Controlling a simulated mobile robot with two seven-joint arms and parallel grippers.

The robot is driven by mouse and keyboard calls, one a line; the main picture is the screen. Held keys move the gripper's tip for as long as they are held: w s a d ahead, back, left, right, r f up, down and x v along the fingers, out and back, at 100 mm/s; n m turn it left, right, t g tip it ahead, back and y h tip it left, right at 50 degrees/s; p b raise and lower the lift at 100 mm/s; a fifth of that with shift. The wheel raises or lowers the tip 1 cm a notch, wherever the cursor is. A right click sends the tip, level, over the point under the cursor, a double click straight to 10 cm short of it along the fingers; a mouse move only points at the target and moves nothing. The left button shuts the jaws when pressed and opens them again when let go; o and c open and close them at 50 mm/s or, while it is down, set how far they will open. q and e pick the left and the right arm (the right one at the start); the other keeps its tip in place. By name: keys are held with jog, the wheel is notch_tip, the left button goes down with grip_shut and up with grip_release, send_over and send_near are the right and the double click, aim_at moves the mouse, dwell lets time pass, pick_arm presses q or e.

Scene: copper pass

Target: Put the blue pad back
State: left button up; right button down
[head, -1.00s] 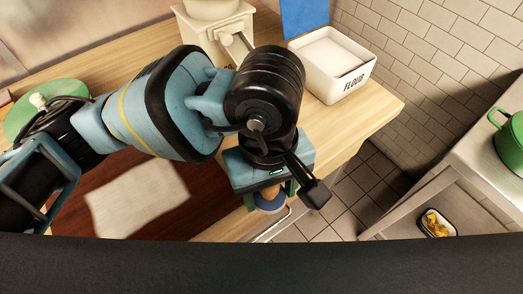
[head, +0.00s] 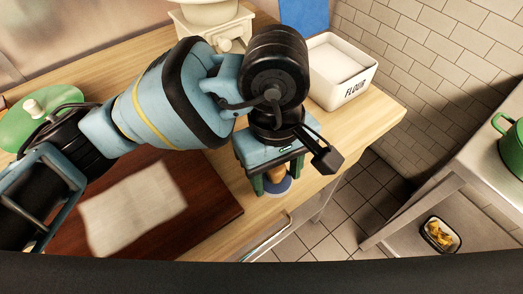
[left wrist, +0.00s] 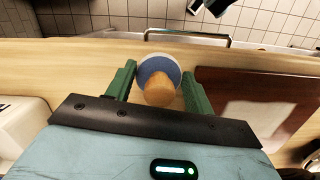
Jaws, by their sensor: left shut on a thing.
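The blue pad (left wrist: 157,70) is a round blue disc with a pale rim and a wooden knob (left wrist: 159,93) on top. In the left wrist view the knob sits between the green fingers of my left gripper (left wrist: 157,88), which is shut on it. In the head view my left gripper (head: 276,174) points down near the counter's front edge, and the pad's blue rim (head: 279,187) shows below the fingers. I cannot tell whether the pad touches the counter. My right gripper is not in view.
The wooden counter (head: 375,112) carries a white flour bin (head: 345,92), a cream appliance (head: 215,30), a dark board with a pale cloth (head: 135,205) and a green lid (head: 40,115). A steel stand holds a green pot (head: 508,140) and a small tray (head: 440,235) across a floor gap.

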pick_arm(q)
jog(key=w, duration=0.2)
jog(key=w+a, duration=0.2)
jog(key=w, duration=0.1)
jog(key=shift+w+f, duration=0.25)
jog(key=shift+w, duration=0.1)
jog(key=f, duration=0.1)
jog(key=f+p, duration=0.1)
jog(key=shift+w+a+f, duration=0.2)
jog(key=shift+w+f, duration=0.15)
jog(key=shift+w, duration=0.05)
jog(key=shift+f, duration=0.45)
jog(key=shift+f, duration=0.2)
jog(key=o, duration=0.9)
jog(key=shift+r, duration=0.1)
jog(key=r, duration=0.4)
jog(key=w+r, duration=0.1)
jog(key=r, duration=0.7)
jog(key=shift+w+a, duration=0.15)
jog(key=shift+a, duration=0.15)
